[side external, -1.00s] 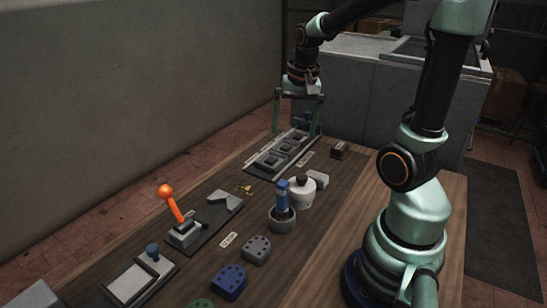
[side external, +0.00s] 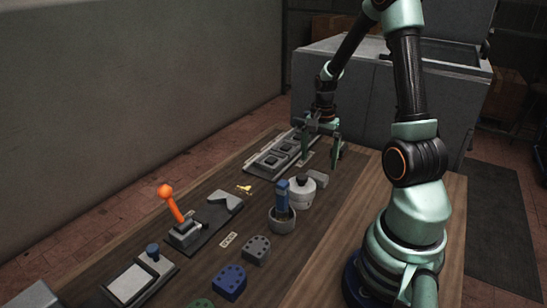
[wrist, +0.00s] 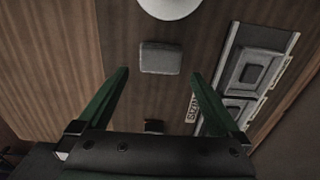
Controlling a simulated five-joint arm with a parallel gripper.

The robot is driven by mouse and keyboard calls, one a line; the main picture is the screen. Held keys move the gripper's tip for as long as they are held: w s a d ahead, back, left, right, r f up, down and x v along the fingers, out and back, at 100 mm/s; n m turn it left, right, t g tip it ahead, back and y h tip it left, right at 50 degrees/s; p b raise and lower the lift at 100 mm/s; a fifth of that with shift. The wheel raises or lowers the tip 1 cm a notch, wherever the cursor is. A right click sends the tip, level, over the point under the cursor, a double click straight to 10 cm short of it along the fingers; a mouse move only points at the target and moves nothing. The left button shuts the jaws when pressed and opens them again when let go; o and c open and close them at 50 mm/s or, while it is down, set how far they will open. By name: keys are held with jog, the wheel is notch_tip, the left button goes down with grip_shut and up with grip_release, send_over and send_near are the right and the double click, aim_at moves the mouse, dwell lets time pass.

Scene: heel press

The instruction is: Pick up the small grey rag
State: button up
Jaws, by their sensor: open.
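My gripper (side external: 321,154) is open and empty, pointing down behind the rag. In the wrist view its two green fingers (wrist: 160,73) are spread wider than the rag. The rag is uncovered in both views.
A panel with several square frames (side external: 277,157) lies to the left of my gripper. A small dark block (wrist: 154,126) lies close under it. A cup with a blue-handled tool (side external: 282,217) stands in front of the pot. An orange-knobbed lever (side external: 170,202) stands further left.

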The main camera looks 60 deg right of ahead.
aim_at(316, 175)
jog(key=shift+a+f, duration=0.1)
jog(key=shift+f, duration=2.5)
jog(key=c, duration=1.1)
notch_tip(316, 175, up, 20)
jog(key=shift+r, duration=0.1)
